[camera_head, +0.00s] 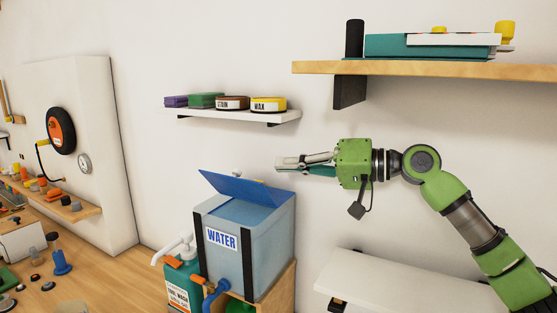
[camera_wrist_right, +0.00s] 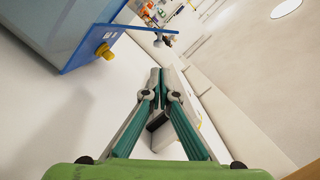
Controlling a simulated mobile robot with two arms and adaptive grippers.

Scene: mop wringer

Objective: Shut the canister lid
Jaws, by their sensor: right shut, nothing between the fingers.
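The WATER canister (camera_head: 250,245) is a translucent blue box with a blue rim. It stands below and left of my right gripper in the head view. Its blue lid (camera_head: 243,187) is open, tilted up above the rim. In the right wrist view the canister (camera_wrist_right: 60,25) fills the upper left, with a yellow knob (camera_wrist_right: 104,51) on its blue edge. The lid's thin blue edge (camera_wrist_right: 150,30) sticks out there. My right gripper (camera_head: 279,164) is shut and empty, up and right of the lid, apart from it. Its fingers meet in the wrist view (camera_wrist_right: 160,75). My left gripper is not in view.
A wall shelf (camera_head: 240,115) with tins and boxes is above the canister. A wooden shelf (camera_head: 430,68) is above my right arm, and a white shelf (camera_head: 400,285) below it. A green jug (camera_head: 180,280) stands left of the canister. The wall lies close behind.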

